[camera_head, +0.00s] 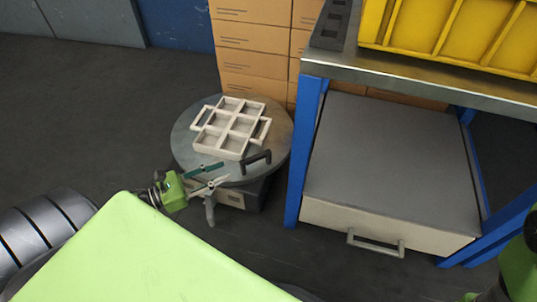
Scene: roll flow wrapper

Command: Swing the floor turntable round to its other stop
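The floor turntable (184,146) is a round grey disc on a low base, left of the blue-legged bench. A pale compartment tray (232,127) with side handles lies on it. A dark bar handle (256,160) stands at the disc's front right edge. My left gripper (226,172) reaches in from the lower left over the disc's front rim. Its fingers are apart with nothing visible between them, and their tips are a little left of the dark handle. Contact with the handle does not show. Only green parts of my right arm show at the right edge; its gripper is out of view.
The workbench (428,78) has a yellow bin (465,35) on top and a grey-topped drawer unit (390,165) below, close to the turntable's right side. Stacked cardboard boxes (252,40) stand behind. The floor left of the turntable is clear.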

